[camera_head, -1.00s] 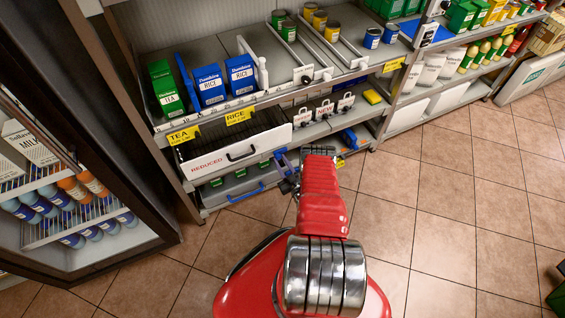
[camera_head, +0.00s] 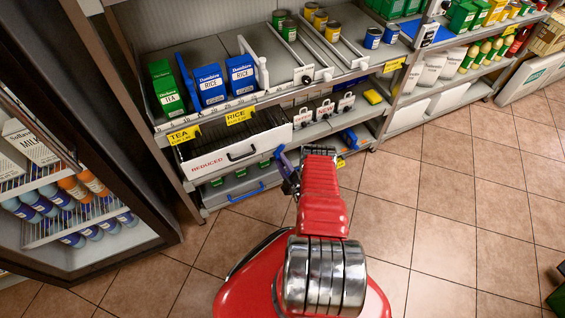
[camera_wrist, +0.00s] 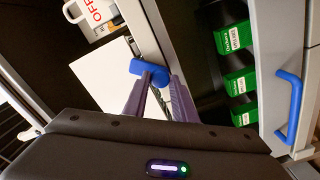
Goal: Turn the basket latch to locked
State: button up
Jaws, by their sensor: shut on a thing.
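A small blue latch (camera_wrist: 149,70) sits on the pale shelf-front edge in the wrist view. My gripper (camera_wrist: 160,85) has its two purple fingers closed in on the latch's lower side, shut on it. The fingers hide part of the latch, and I cannot read its lock position. In the head view my gripper (camera_head: 285,164) is at the lower shelf front, right of the grey basket (camera_head: 216,196) with a blue handle (camera_head: 245,193). Several green packets (camera_wrist: 232,38) show inside the basket in the wrist view.
A white drawer marked REDUCED (camera_head: 206,168) is just above the basket. White tagged items (camera_head: 324,109) stand on the middle shelf. A glass-fronted fridge (camera_head: 150,225) is at the left.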

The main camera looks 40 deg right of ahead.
jog(key=n, duration=0.4)
jog(key=shift+a+n, duration=0.1)
jog(key=shift+n, duration=0.3)
jog(key=n, duration=0.3)
jog(key=shift+a+f, duration=0.1)
jog(key=shift+n, duration=0.4)
jog(key=o, duration=0.7)
jog(key=shift+f, duration=0.1)
jog(key=o, duration=0.3)
jog(key=shift+o, duration=0.2)
jog(key=v, duration=1.3)
jog(key=shift+s, duration=0.4)
